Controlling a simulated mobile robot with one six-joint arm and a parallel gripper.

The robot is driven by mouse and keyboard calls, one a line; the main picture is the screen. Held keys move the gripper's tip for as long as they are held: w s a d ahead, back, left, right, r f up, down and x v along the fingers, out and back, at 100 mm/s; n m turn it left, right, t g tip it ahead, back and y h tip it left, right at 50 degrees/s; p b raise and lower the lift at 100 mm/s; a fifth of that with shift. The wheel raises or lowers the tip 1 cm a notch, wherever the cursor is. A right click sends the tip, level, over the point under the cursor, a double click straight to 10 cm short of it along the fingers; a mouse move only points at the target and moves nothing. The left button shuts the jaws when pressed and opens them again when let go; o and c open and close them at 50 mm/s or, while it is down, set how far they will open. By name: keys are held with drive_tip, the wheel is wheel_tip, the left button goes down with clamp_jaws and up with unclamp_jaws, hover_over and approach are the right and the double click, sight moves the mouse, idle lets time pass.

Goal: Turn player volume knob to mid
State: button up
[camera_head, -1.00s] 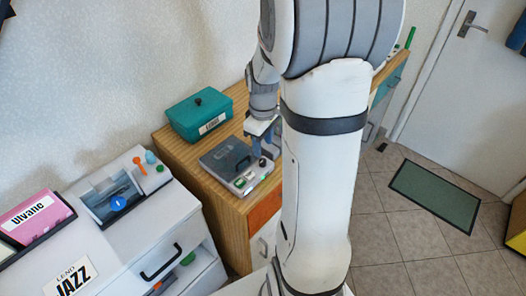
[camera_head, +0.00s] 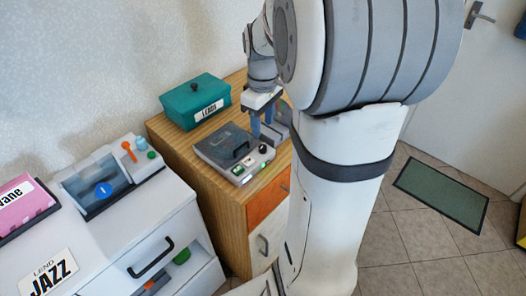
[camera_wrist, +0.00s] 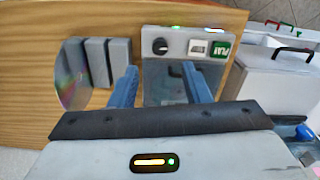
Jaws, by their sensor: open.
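The player (camera_head: 222,150) is a grey box with a dark lid on the wooden cabinet. Its black round volume knob (camera_head: 262,149) is on the front control strip. In the wrist view the knob (camera_wrist: 160,46) has a light mark, and a green PLAY button (camera_wrist: 219,50) and a white switch (camera_wrist: 198,48) lie to its right. My gripper (camera_head: 262,128) is above the player's right side, near the knob. In the wrist view its two blue fingers (camera_wrist: 160,82) are apart with nothing between them, and the knob shows beyond the gap, not touched.
A grey slotted holder (camera_wrist: 97,62) with a shiny disc (camera_wrist: 72,78) stands beside the player. A teal box (camera_head: 195,102) sits behind it on the wooden top (camera_head: 165,130). A white cabinet (camera_head: 120,225) with a clear-lidded case (camera_head: 95,183) is at the left.

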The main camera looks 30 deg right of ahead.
sight(263, 146)
wheel_tip(263, 146, down, 8)
drive_tip(key=shift+r, duration=0.15)
idle(0.3)
clamp_jaws()
idle(0.4)
